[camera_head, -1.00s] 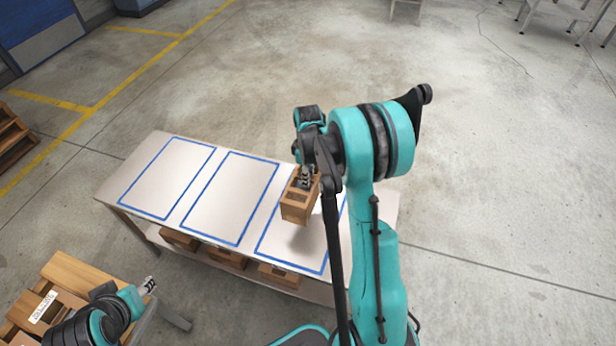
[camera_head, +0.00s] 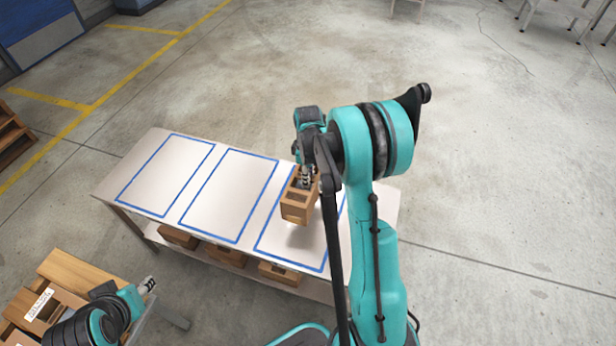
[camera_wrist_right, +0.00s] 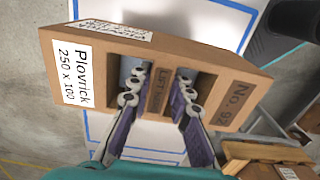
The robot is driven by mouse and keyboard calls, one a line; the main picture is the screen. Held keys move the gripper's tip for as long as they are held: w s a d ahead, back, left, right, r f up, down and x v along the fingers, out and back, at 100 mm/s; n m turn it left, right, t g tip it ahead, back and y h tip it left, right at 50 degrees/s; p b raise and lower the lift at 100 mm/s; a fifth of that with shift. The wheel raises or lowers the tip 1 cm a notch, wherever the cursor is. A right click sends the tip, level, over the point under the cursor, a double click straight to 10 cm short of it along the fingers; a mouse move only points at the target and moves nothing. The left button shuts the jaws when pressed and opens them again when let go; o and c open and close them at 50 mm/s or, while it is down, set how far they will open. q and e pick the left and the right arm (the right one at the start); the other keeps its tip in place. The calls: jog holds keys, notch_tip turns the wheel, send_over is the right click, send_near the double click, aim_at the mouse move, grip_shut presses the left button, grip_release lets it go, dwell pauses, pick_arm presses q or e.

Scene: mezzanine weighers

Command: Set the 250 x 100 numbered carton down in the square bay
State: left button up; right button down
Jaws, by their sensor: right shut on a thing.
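The wooden-brown carton (camera_head: 297,205) hangs from my right gripper (camera_head: 305,178) over the right-hand blue-outlined bay (camera_head: 290,263) on the white table. In the right wrist view the carton (camera_wrist_right: 205,50) has a white label reading "Plovrick 250 x 100" and a partly legible "No." mark. My right gripper (camera_wrist_right: 158,100) has its fingers in the two top slots, shut on the bar between them. A gap seems to remain under the carton. My left gripper (camera_head: 148,284) is at lower left, too small to read.
Two more blue-outlined bays, left (camera_head: 165,178) and middle (camera_head: 228,195), are empty on the table (camera_head: 108,182). Several brown cartons (camera_head: 226,256) sit under the tabletop. Wooden cartons (camera_head: 42,303) stand beside my left arm. Open concrete floor lies behind the table.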

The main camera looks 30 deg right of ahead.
jog(key=shift+f+b, duration=3.2)
jog(key=shift+f, duration=0.95)
jog(key=shift+f+b, duration=0.7)
jog(key=shift+f, duration=0.6)
jog(key=shift+f, duration=0.2)
jog(key=c, duration=1.3)
grip_release()
